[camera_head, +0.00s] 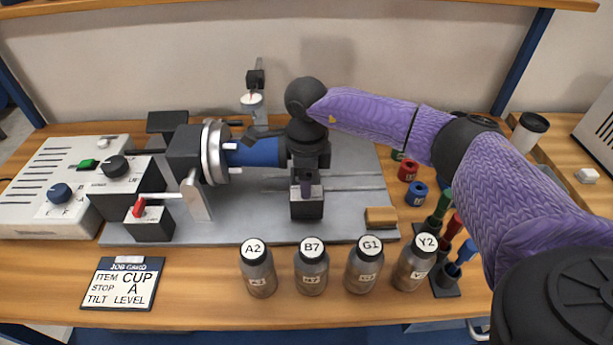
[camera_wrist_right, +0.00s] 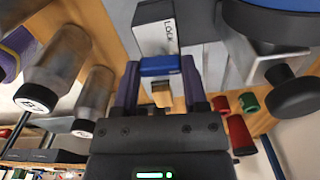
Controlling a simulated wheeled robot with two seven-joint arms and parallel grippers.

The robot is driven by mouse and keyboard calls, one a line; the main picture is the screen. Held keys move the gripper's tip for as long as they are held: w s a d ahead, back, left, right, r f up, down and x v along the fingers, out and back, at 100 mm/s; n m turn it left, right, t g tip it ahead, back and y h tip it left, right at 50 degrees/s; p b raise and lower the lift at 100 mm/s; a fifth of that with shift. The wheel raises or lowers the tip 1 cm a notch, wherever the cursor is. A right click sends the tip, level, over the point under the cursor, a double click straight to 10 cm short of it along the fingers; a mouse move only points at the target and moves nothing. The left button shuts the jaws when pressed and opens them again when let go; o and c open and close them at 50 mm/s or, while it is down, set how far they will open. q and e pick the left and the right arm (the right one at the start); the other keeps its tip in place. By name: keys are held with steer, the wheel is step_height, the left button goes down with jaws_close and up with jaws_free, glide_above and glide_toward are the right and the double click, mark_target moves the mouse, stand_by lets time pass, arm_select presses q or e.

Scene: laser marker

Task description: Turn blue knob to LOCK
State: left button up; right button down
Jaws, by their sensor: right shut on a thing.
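My right gripper (camera_head: 306,187) reaches down over a small dark block (camera_head: 306,209) at the middle of the grey plate. In the right wrist view its two purple fingers (camera_wrist_right: 160,72) are shut on a blue knob (camera_wrist_right: 160,63), one on each side. The knob sits against a grey block face with the word LOCK (camera_wrist_right: 168,38) beside it. In the head view the gripper hides this knob, and I cannot tell its exact angle. My left gripper is not in view.
A blue cylinder (camera_head: 257,152) sits in the round chuck (camera_head: 214,152) left of my gripper. A control box (camera_head: 42,165) with another blue knob (camera_head: 60,193) stands far left. Several labelled bottles (camera_head: 312,272) line the front, and a job card (camera_head: 123,283) lies front left.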

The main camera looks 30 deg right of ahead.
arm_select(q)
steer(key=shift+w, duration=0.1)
arm_select(e)
steer(key=shift+n, duration=0.3)
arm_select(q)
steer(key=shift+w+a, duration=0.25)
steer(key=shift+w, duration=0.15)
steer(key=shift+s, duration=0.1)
arm_select(e)
steer(key=shift+c, duration=0.6)
jaws_free()
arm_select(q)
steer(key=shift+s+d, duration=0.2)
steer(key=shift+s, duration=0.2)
arm_select(e)
steer(key=shift+r, duration=0.1)
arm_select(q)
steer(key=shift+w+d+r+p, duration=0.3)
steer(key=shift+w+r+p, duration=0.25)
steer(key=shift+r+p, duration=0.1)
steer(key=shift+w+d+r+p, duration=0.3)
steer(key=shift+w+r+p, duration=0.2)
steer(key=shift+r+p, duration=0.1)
arm_select(e)
step_height(320, 180, up, 10)
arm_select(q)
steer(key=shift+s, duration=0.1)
